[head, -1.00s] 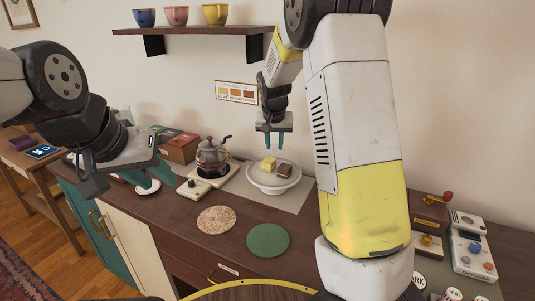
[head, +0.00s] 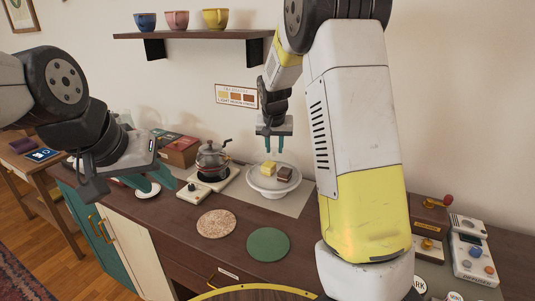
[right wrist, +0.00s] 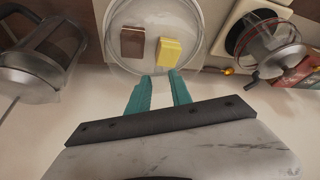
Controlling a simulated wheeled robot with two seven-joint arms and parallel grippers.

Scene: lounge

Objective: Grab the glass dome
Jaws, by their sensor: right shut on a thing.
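The clear glass dome (right wrist: 182,20) is hard to make out. Its faint curved outline shows over two cake pieces in the right wrist view. In the head view, it is nearly invisible above the white cake stand (head: 274,191). My right gripper (head: 274,152) points down above the stand. Its teal fingers (right wrist: 161,80) are close together, shut on the dome's clear top, which I can barely see between them. I cannot tell whether the dome is touching the stand. My left gripper (head: 158,184) is open and empty at the left, above the counter's front edge.
A kettle (head: 211,157) on a small burner stands left of the stand. A glass press (right wrist: 40,55) shows in the right wrist view. Two round mats (head: 216,223) lie in front. A grinder and a scale-like device (head: 473,258) stand at the right. A cup shelf (head: 190,35) hangs above.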

